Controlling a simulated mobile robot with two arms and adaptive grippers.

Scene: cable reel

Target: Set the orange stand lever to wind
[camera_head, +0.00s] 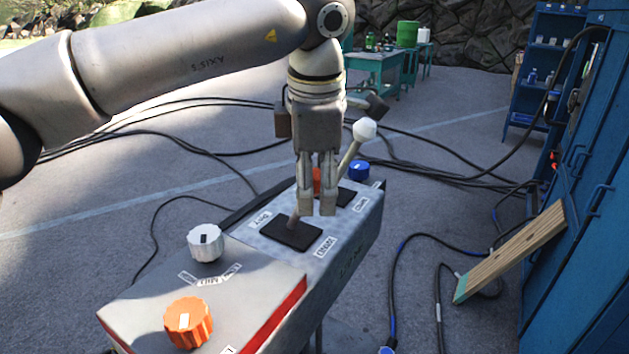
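The control box (345,255) runs away from me in the middle. A lever stem (292,221) rises from the nearer black slot plate (291,234) and leans up to the right, behind my gripper. An orange part (317,181), likely this lever's knob, shows between the fingers; the rest is hidden. My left gripper (319,205) points down over the box with its fingers close together. I cannot tell whether they grip the orange part or stand in front of it. Small labels lie beside the slots, too small to read surely. My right gripper is not in view.
A second lever with a white ball knob (364,130) stands just right of my gripper. A blue knob (359,170) is behind. A white dial (206,243) and an orange dial (188,323) sit nearer. A wooden board (510,250) and blue cabinet (575,220) are right.

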